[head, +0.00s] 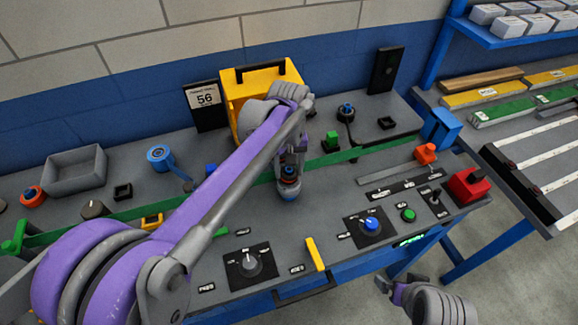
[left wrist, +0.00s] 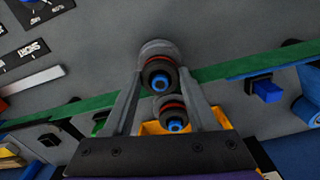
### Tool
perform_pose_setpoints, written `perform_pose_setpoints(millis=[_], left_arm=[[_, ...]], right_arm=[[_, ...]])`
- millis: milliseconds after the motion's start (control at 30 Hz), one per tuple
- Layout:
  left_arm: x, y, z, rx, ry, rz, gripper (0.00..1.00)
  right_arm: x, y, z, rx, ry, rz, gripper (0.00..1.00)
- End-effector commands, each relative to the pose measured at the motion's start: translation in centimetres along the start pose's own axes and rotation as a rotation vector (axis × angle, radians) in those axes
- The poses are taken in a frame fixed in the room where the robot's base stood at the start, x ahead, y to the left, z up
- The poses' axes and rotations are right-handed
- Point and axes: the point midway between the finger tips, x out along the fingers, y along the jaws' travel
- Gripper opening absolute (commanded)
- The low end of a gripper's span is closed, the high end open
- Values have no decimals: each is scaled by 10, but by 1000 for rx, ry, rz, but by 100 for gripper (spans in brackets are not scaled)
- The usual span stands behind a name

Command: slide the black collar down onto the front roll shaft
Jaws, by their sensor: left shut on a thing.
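My left gripper (head: 289,168) reaches over the panel from the left, pointing down at the twin rolls. In the left wrist view, its fingers are shut on the black collar (left wrist: 158,67) at the front roll. The front roll shaft (left wrist: 158,83) shows as a blue tip with a red ring within the collar's outline. I cannot tell how far down the collar sits. A second dark roll with a blue tip (left wrist: 174,125) lies behind it, between the fingers and nearer the palm. My right gripper (head: 400,284) hangs low at the bottom right, off the panel; its jaws are unclear.
A yellow box (head: 240,95) stands behind the rolls. A green strip (head: 350,155) crosses the panel. Knobs, a blue button (head: 371,224) and a yellow bar (head: 315,254) lie in front. A red block (head: 468,186) sits at the right edge. A grey tray (head: 75,171) is at the left.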

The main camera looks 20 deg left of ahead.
Motion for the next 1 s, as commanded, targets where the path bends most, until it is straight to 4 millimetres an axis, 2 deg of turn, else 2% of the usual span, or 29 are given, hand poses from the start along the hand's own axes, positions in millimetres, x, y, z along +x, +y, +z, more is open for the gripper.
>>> perform_pose_setpoints(millis=[167, 200, 367, 400, 1000], left_arm=[[0, 0, 0, 0, 0, 0, 0], [0, 0, 0, 0, 0, 0, 62], [0, 0, 0, 0, 0, 0, 90], [0, 0, 0, 0, 0, 0, 93], [-2, 0, 0, 0, 0, 0, 93]], right_arm=[[0, 0, 0, 0, 0, 0, 100], [0, 0, 0, 0, 0, 0, 100], [0, 0, 0, 0, 0, 0, 100], [0, 0, 0, 0, 0, 0, 100], [-1, 0, -1, 0, 1, 0, 100]])
